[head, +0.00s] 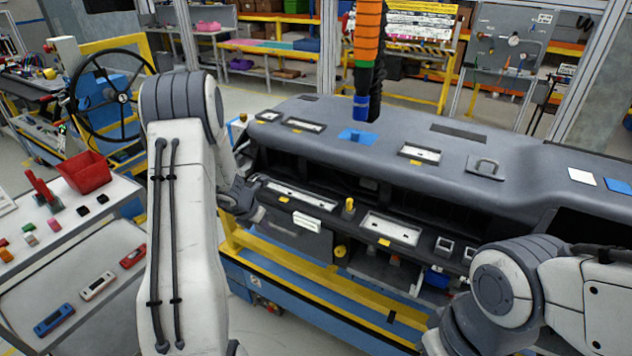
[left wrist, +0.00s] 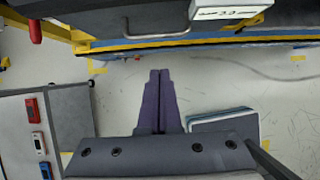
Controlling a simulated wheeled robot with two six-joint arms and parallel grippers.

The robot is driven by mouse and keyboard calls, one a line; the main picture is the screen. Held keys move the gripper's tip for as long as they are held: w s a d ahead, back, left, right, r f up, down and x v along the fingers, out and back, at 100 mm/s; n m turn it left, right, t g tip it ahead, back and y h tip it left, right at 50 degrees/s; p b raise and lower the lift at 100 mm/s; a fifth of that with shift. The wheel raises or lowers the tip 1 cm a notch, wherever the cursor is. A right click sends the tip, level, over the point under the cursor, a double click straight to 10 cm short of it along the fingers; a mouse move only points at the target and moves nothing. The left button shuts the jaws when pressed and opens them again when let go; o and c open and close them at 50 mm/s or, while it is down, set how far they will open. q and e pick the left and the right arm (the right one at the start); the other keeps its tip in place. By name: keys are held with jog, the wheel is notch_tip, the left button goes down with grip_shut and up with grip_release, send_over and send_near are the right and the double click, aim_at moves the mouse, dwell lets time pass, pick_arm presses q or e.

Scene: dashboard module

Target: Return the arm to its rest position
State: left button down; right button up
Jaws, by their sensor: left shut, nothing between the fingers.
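My left arm rises in the left half of the head view, white with a dark grey elbow. Its dark wrist and gripper (head: 243,205) show partly behind it, beside the left front of the dashboard module (head: 470,150). In the left wrist view, the left gripper's two purple-grey fingers (left wrist: 160,75) lie together, shut and empty, over pale floor. My right arm shows at the lower right of the head view, bent in front of the dashboard. Its fingers are out of sight.
A yellow and blue stand (head: 320,295) carries the dashboard. A side table (head: 100,225) at left holds a red bin (head: 84,173) and small parts. An orange-banded hanging tool (head: 367,50) is above the dashboard. The left wrist view shows open floor (left wrist: 215,85) around the fingers.

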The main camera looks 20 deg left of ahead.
pick_arm(q)
jog(key=w+d+r+m+h, duration=0.1)
jog(key=d+r+m, duration=0.25)
jog(key=d, duration=0.35)
jog(key=d+r+m+h, duration=0.1)
jog(key=d+r+m, duration=0.1)
jog(key=d+m, duration=0.3)
jog(key=s+d+r+m+g, duration=0.1)
jog(key=s+d+r+m, duration=0.1)
jog(key=s+d+m, duration=0.3)
jog(key=d+r+m+g+h, duration=0.1)
jog(key=d+r+m, duration=0.15)
jog(key=d, duration=0.45)
jog(key=s+d+r+m+g, duration=0.1)
jog(key=s+d+r+m, duration=0.1)
jog(key=s+d+m, duration=0.3)
jog(key=s+d+r+m+g+b, duration=0.1)
jog(key=s+d+r+m+g, duration=0.1)
jog(key=s+d+m, duration=0.55)
jog(key=s+a+r+m+y, duration=0.1)
jog(key=s+m+y, duration=0.1)
jog(key=s+m, duration=1.1)
jog(key=shift+s+a+r+y+b, duration=0.25)
jog(key=shift+a+r+y+b, duration=0.05)
jog(key=shift+b, duration=0.1)
jog(key=shift+m, duration=0.25)
